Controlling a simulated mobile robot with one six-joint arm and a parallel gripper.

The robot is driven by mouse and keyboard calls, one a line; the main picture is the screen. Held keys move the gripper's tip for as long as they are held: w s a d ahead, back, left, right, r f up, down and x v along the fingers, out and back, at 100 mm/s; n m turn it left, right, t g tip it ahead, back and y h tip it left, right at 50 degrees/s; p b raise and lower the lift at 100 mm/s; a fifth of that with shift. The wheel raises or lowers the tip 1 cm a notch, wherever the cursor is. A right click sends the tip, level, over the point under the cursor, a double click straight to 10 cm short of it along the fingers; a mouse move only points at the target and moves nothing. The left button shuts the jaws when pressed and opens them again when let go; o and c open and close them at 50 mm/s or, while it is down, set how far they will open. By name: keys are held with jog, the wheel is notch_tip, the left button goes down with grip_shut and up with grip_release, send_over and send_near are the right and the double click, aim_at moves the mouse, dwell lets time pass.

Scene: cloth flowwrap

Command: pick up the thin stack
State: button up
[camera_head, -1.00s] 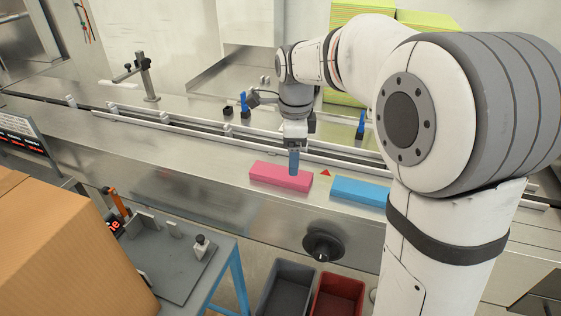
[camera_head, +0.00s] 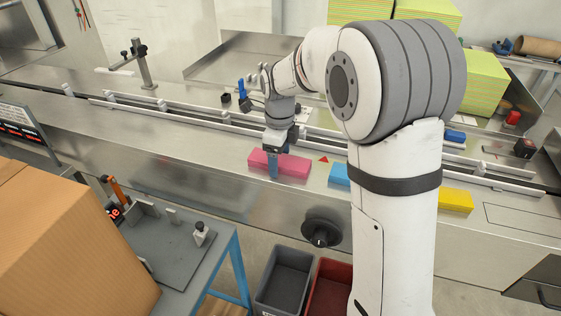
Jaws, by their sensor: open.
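Three cloth stacks lie in a row on the steel conveyor's near ledge: a pink stack (camera_head: 294,166), a blue stack (camera_head: 339,175) and a yellow stack (camera_head: 455,201). I cannot tell for sure which is the thinnest. My gripper (camera_head: 273,165) points down at the pink stack, left of its middle. Its visible blue-grey finger covers part of the stack's near side. The jaws are open. The other finger is hidden, and I cannot tell whether either finger touches the cloth. My arm hides the blue stack's right part and perhaps the yellow stack's left end.
A red triangle mark (camera_head: 323,159) lies on the ledge between the pink and blue stacks. White guide rails (camera_head: 190,125) run behind. A black knob (camera_head: 321,227) juts from the front, above a grey bin (camera_head: 284,280) and a red bin (camera_head: 328,288). The ledge to the left is clear.

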jog(key=c, duration=1)
jog(key=shift+c, duration=0.2)
